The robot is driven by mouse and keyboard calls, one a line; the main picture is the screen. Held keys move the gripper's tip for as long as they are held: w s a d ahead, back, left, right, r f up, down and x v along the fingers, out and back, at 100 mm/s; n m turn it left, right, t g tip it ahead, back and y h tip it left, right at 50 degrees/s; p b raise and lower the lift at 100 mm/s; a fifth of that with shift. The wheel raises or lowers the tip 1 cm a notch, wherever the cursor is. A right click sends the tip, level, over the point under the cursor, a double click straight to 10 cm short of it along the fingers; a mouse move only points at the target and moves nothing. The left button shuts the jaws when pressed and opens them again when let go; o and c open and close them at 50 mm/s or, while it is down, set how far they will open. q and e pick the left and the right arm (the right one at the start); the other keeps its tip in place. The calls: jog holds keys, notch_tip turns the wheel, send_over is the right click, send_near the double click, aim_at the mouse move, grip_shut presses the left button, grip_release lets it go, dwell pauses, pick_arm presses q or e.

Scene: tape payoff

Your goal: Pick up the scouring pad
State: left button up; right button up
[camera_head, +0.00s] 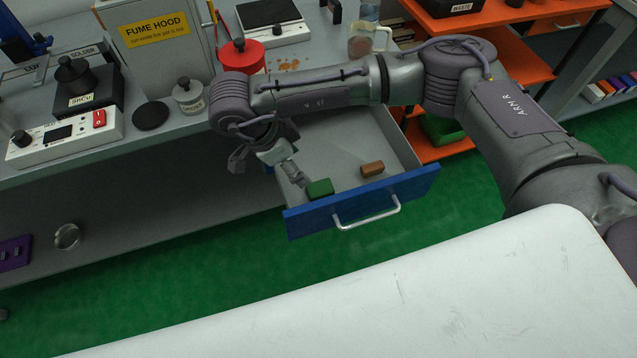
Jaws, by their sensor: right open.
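A small green block (320,188), which looks like the scouring pad, lies in the open drawer (362,193) close to its blue front panel. My right gripper (272,170) reaches down at the left side of the drawer, to the left of the green block. It is open and holds nothing that I can see. One finger shows close to the green block; whether it touches cannot be told. My left gripper is not in view.
A brown block (372,169) lies in the drawer to the right of the green one. The drawer's raised front, with a silver handle (368,217), and its side walls border the space. The bench above holds a red round item (243,57) and a scale (271,20).

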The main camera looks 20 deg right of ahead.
send_over(320, 188)
jog(key=a, duration=0.2)
notch_tip(320, 188, down, 7)
jog(key=shift+s+a+f+p, duration=0.1)
jog(key=shift+s+a+p, duration=0.05)
jog(key=shift+p, duration=0.3)
jog(key=p+x, duration=0.1)
jog(key=x, duration=0.4)
jog(key=shift+f, duration=0.1)
jog(key=c, duration=0.9)
